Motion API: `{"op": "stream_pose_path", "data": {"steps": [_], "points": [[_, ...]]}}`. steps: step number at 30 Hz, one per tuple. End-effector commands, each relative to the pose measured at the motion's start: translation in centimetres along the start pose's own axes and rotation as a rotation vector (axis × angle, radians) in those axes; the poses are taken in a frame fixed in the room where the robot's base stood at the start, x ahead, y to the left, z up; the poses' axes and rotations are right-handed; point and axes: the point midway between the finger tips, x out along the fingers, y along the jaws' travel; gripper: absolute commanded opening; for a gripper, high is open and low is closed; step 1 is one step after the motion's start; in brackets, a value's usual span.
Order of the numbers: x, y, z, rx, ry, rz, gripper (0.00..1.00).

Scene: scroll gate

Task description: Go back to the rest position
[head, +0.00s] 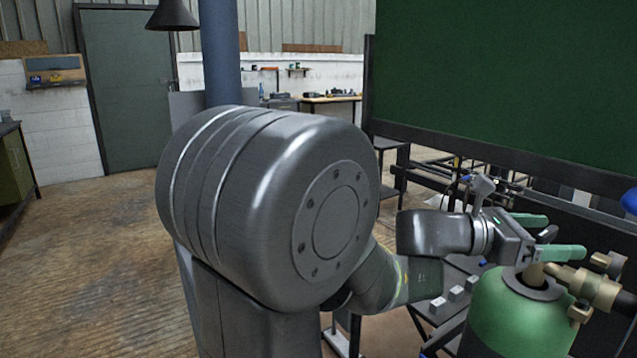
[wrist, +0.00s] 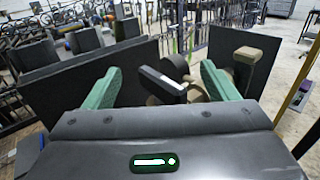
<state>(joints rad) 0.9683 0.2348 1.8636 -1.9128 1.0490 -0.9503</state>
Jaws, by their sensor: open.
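My gripper (head: 556,236) is at the right of the head view, its two green fingers spread apart. They also show spread in the wrist view (wrist: 160,84). Just below the fingers in the head view stands a green gas cylinder (head: 515,320) with a brass valve (head: 592,285) on top. In the wrist view, tan valve parts (wrist: 246,66) show by the right finger, and more lie beyond the gap. A dark block (wrist: 160,85) shows between the fingers. I cannot tell whether the fingers touch the valve.
A large green board (head: 510,75) in a dark frame stands behind my gripper. Metal racks and a small table (head: 392,150) stand below and left of it. A grey door (head: 128,90) and a blue post (head: 220,55) are at the back left. The wooden floor (head: 90,260) is clear at left.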

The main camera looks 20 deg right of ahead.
Motion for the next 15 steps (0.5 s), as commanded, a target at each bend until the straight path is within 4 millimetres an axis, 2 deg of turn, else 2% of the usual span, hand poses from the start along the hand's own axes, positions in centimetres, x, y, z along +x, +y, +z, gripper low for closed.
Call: {"op": "stream_pose_path", "data": {"steps": [15], "points": [[-0.04,0.17,0.31,-0.003,0.001,-0.312,0.8]]}}
